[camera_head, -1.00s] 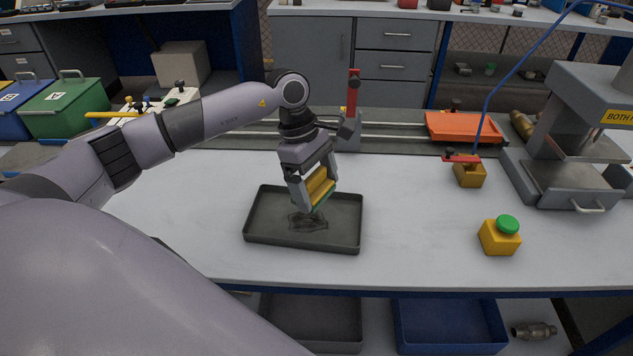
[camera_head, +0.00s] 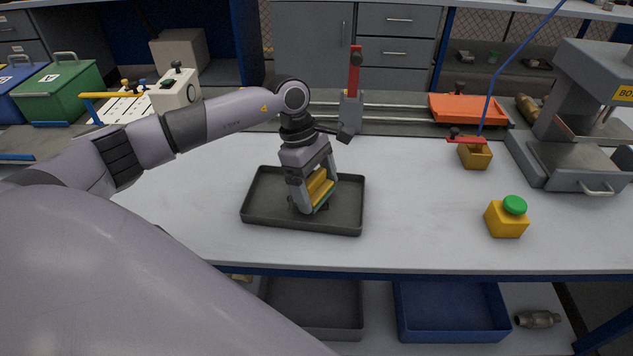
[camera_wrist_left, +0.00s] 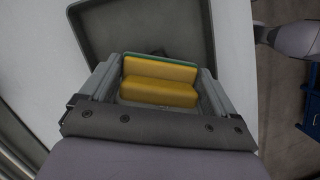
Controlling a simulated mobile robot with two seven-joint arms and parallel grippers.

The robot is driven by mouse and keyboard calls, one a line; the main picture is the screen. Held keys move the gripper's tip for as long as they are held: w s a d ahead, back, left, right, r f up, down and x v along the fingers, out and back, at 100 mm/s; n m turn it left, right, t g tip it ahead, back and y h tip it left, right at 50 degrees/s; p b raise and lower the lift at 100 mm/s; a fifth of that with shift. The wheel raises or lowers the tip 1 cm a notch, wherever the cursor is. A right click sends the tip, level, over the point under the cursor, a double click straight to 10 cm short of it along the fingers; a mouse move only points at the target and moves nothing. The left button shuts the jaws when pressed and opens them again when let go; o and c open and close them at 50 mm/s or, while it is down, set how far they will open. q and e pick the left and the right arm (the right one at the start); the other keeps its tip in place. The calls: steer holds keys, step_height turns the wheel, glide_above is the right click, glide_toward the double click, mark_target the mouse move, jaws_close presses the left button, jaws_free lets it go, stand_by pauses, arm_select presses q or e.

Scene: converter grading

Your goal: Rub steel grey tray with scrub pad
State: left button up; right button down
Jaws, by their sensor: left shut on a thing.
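The steel grey tray (camera_head: 345,217) lies on the light worktable in the middle of the head view. A dark smudge on its floor is mostly hidden behind my left gripper. My left gripper (camera_head: 320,197) is shut on the scrub pad (camera_head: 319,188), a yellow block with a green face. The pad is low over the tray's middle, green side down. I cannot tell whether it touches the floor. In the left wrist view the pad (camera_wrist_left: 160,82) sits between the fingers, with the tray (camera_wrist_left: 195,30) beyond it. My right gripper is not in view.
A yellow box with a green button (camera_head: 507,217) stands right of the tray. A grey press (camera_head: 575,160), an orange tray (camera_head: 468,108) and a red upright lever (camera_head: 355,72) are farther back.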

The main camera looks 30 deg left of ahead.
mark_target(323, 192)
arm_select(q)
steer(key=shift+f+b, duration=0.85)
steer(key=shift+f, duration=0.15)
stand_by(0.4)
steer(key=shift+s+a+r, duration=0.1)
steer(key=shift+s+a, duration=0.3)
steer(key=shift+a, duration=0.4)
steer(key=shift+s+a+r, duration=0.1)
steer(key=shift+s+a, duration=0.25)
steer(key=shift+a, duration=0.45)
steer(key=shift+f+b, duration=0.25)
steer(key=shift+b, duration=0.25)
steer(key=shift+w+d+f+b, duration=0.1)
steer(key=shift+w+d, duration=0.1)
steer(key=shift+d, duration=0.35)
steer(key=shift+w+d+f+b, duration=0.15)
steer(key=shift+w+d, duration=0.1)
steer(key=shift+d, duration=0.3)
steer(key=shift+w+d+r+b, duration=0.1)
steer(key=shift+w+d, duration=0.1)
steer(key=shift+d, duration=0.35)
steer(key=shift+f, duration=0.1)
steer(key=shift+c, duration=0.3)
steer(key=shift+w+r+p, duration=0.1)
steer(key=shift+r+p, duration=1.8)
steer(key=shift+r, duration=1.25)
